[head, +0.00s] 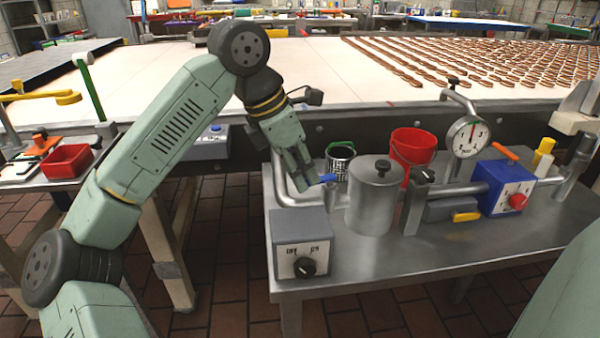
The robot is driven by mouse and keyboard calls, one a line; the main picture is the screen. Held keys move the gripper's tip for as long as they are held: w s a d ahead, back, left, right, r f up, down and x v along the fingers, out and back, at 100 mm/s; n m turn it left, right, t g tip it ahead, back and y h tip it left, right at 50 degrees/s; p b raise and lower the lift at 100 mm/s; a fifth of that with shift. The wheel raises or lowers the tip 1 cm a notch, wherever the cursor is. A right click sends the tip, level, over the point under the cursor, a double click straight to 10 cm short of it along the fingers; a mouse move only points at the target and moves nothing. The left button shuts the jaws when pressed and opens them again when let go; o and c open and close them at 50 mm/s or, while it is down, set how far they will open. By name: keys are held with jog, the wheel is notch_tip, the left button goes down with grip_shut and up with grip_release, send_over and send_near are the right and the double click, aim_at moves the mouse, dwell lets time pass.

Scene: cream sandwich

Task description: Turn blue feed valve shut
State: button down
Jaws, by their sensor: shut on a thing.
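The blue feed valve handle (327,178) shows as a small blue lever on the pipe at the left of the metal table, beside the steel pot. My gripper (309,184) reaches down from the upper left to the handle. Its fingers are shut on the handle, and they hide part of it and of the valve body. The steel pot (374,205) with a black knob on its lid stands just to the right of the handle. I cannot tell the handle's exact angle to the pipe.
A grey switch box (302,245) stands in front of my gripper. A red bucket (412,150), a perforated cup (340,160), a pressure gauge (468,136) and a blue box with a red knob (503,187) crowd the table (440,262). A conveyor (300,75) with biscuits runs behind.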

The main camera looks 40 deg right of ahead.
aim_at(332, 183)
jog(key=s+d+n+t+y+b, duration=0.1)
jog(key=s+n+t+b, duration=0.3)
jog(key=n, duration=1)
jog(key=shift+s+d+n+t+y, duration=0.4)
jog(key=shift+s+d+t, duration=0.3)
jog(key=shift+s, duration=0.75)
jog(key=shift+d, duration=0.15)
jog(key=c, duration=1.6)
grip_release()
jog(key=shift+o, duration=0.2)
jog(key=v, duration=0.7)
jog(key=shift+r, duration=0.3)
